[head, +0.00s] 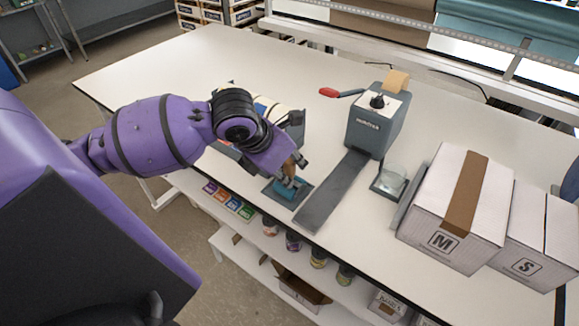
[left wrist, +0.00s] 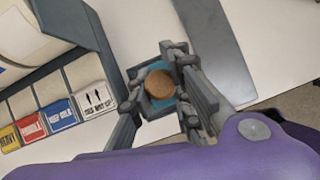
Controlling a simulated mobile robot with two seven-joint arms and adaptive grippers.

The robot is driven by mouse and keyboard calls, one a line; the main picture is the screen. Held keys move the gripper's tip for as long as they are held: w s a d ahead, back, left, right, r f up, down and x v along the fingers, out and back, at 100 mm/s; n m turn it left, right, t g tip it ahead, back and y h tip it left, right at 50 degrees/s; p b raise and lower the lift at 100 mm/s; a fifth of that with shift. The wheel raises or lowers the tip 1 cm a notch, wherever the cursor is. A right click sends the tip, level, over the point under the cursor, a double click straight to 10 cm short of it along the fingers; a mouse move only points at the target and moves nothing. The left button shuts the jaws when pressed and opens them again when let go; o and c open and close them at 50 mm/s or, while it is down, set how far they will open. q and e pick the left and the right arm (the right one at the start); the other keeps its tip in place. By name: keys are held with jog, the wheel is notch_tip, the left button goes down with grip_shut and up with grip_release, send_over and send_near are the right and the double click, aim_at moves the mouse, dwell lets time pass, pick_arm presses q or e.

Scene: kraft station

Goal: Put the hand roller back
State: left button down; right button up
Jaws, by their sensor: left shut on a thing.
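The hand roller (head: 285,190) has a teal body and sits at a small dark square pad (head: 304,187) near the table's front edge. In the left wrist view, the roller's round wooden knob (left wrist: 159,84) shows with teal around it, over the pad (left wrist: 150,114). My left gripper (head: 294,179) points down at the roller, and its fingers are closed around the knob in the wrist view (left wrist: 158,77). The fingers hide part of the roller, and I cannot tell whether it touches the pad. My right gripper is not in view.
A grey strip (head: 332,193) leads to a tape machine (head: 372,125) with a red-tipped lever (head: 328,92). A glass container (head: 392,178) and cartons (head: 455,205) stand to the right. A label holder (left wrist: 85,55) is close beside the gripper. The back left table is clear.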

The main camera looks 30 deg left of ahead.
pick_arm(q)
jog(key=shift+s+a+f, duration=0.1)
jog(key=shift+a, duration=0.25)
jog(key=c, duration=2)
grip_release()
jog(key=shift+f, duration=0.1)
jog(key=o, duration=0.4)
jog(key=shift+d, duration=0.2)
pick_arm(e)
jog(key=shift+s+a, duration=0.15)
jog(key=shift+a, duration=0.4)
pick_arm(q)
jog(key=shift+a, duration=0.1)
